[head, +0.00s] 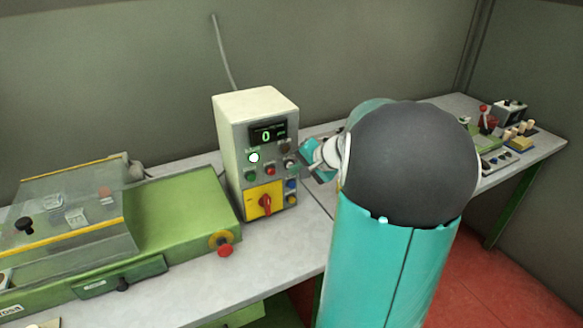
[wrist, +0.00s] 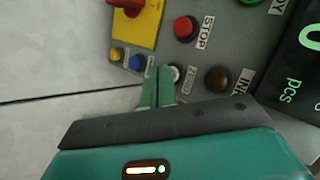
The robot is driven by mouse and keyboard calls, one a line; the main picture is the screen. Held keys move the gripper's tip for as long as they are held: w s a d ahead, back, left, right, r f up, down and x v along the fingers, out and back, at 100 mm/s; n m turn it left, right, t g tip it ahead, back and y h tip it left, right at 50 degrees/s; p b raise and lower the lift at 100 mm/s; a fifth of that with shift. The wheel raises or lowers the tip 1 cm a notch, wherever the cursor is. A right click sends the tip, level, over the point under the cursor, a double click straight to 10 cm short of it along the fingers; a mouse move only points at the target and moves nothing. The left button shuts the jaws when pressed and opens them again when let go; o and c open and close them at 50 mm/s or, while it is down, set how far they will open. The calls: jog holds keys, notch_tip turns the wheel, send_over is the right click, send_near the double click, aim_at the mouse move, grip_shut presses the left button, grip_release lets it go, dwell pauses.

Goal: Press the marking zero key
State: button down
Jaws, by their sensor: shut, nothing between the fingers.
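The control box (head: 256,150) stands on the bench with a display reading 0. In the wrist view, my gripper (wrist: 158,70) is shut and empty, its green fingertips close to the panel. A pale round button (wrist: 176,73) is just right of the tips, partly covered; contact cannot be told. A blue button (wrist: 137,62) and a yellow button (wrist: 115,54) are to the left, with small labels too blurred to read. I cannot tell from the labels which is the marking zero key. In the head view, my gripper (head: 297,164) is at the box's right side, mostly hidden by my arm.
A red STOP button (wrist: 184,27), a brown button (wrist: 217,79) and a red rotary switch on a yellow plate (head: 265,201) are close by. A green machine (head: 180,210) stands left of the box. More equipment is at the far right of the bench (head: 548,148).

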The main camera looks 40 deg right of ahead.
jog(key=shift+s+a, duration=0.3)
jog(key=shift+s, duration=0.5)
jog(key=shift+s+a, duration=0.25)
jog(key=shift+s, duration=0.55)
jog(key=shift+s+a, duration=0.25)
jog(key=shift+s, duration=0.5)
jog(key=shift+s+a, duration=0.25)
jog(key=shift+s, duration=0.55)
jog(key=w+a+r+n+g+y, duration=0.15)
jog(key=a+n, duration=0.25)
jog(key=a, duration=0.7)
jog(key=s+a+r+n+g+h, duration=0.1)
jog(key=s+a+n, duration=0.4)
jog(key=a, duration=0.6)
jog(key=s+a+r+n+g+h, duration=0.1)
jog(key=s+a+r+n, duration=0.2)
jog(key=a, duration=0.8)
jog(key=s+n, duration=0.2)
jog(key=shift+s+a+r+n+g, duration=0.15)
jog(key=shift+s+a+n+g, duration=0.05)
jog(key=shift+n+g, duration=0.15)
